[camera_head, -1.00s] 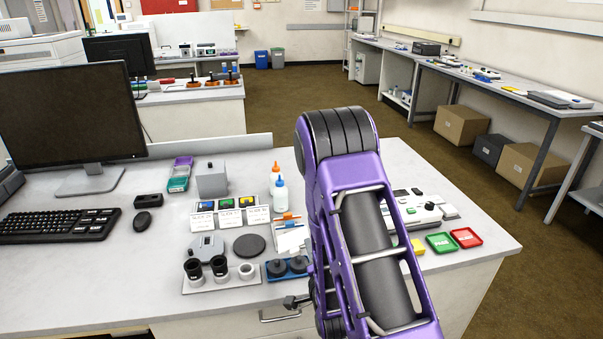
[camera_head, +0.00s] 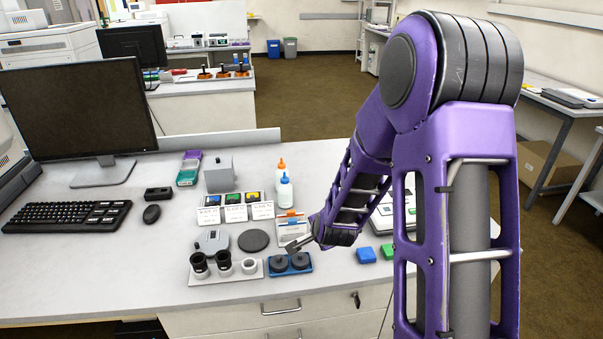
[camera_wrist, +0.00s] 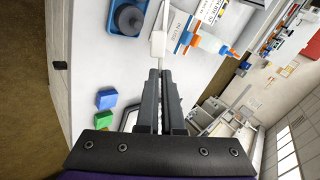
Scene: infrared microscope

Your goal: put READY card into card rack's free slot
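A small group of white cards with orange and blue edges (camera_head: 291,223) stands on the bench, left of my gripper (camera_head: 303,243); it looks like the card rack. In the wrist view, a white card with small print (camera_wrist: 178,27) and orange and blue pieces (camera_wrist: 187,40) lie just beyond my fingertips. A narrow white piece (camera_wrist: 158,45) is in line with the fingertips of my gripper (camera_wrist: 160,73). The fingers are close together with a thin gap, and I cannot tell whether they hold that piece. The word READY is not legible, and the free slot cannot be made out.
A blue block (camera_head: 367,255) and a green block (camera_head: 388,251) lie to the right. A monitor (camera_head: 80,105) stands at left.

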